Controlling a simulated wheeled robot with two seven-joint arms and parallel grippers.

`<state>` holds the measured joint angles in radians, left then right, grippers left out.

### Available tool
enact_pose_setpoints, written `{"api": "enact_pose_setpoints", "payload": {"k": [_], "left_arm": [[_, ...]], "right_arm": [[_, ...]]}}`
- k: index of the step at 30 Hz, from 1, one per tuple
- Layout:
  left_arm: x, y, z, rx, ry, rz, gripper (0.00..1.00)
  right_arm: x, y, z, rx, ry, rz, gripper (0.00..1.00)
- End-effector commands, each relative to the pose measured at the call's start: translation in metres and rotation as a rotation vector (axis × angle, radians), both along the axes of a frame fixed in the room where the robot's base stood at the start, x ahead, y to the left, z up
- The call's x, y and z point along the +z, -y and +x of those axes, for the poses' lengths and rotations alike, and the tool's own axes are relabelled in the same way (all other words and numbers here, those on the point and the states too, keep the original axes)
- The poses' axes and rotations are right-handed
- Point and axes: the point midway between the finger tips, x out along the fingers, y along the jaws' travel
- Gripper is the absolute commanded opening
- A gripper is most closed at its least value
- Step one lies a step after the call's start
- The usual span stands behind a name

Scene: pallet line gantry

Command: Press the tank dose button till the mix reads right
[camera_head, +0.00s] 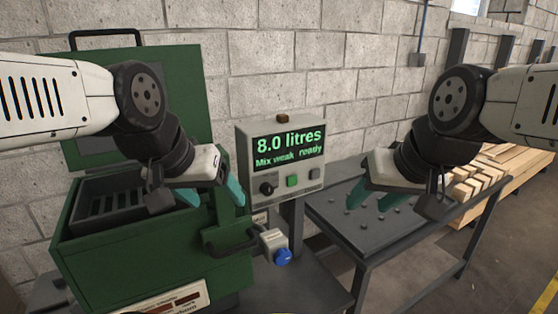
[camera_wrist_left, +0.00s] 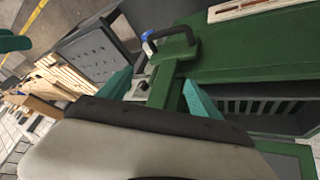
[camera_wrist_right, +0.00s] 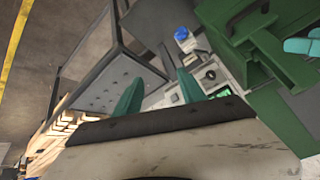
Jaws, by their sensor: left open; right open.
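A grey control box (camera_head: 279,160) stands on a post in the middle of the head view. Below the screen are a black knob (camera_head: 267,188), a green button (camera_head: 292,181) and a small grey button (camera_head: 314,174). A green tank (camera_head: 150,265) with its lid raised stands at the left. My left gripper (camera_head: 215,194) is open over the tank's right edge, left of the control box. My right gripper (camera_head: 372,191) is open and empty above the ball-studded table, right of the box.
A dark table (camera_head: 335,223) with small studs is at the right. Stacked timber (camera_head: 490,175) lies behind it. A block wall closes the back.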

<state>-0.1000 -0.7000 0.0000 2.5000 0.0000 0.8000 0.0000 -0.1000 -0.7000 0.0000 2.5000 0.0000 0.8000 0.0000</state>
Motion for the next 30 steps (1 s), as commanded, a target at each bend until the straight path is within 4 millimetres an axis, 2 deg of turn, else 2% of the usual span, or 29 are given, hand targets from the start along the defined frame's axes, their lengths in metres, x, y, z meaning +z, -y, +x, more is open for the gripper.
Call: {"api": "enact_pose_setpoints", "payload": {"k": [1, 6, 7, 30], "left_arm": [[0.0000, 0.0000, 0.0000, 0.000, 0.000, 0.000, 0.73], [0.0000, 0.0000, 0.0000, 0.000, 0.000, 0.000, 0.73], [0.0000, 0.0000, 0.0000, 0.000, 0.000, 0.000, 0.73], [0.0000, 0.0000, 0.0000, 0.000, 0.000, 0.000, 0.73]], "right_arm": [[0.0000, 0.0000, 0.0000, 0.000, 0.000, 0.000, 0.36], [0.0000, 0.0000, 0.0000, 0.000, 0.000, 0.000, 0.03], [0.0000, 0.0000, 0.0000, 0.000, 0.000, 0.000, 0.00], [0.0000, 0.0000, 0.0000, 0.000, 0.000, 0.000, 0.00]]}}
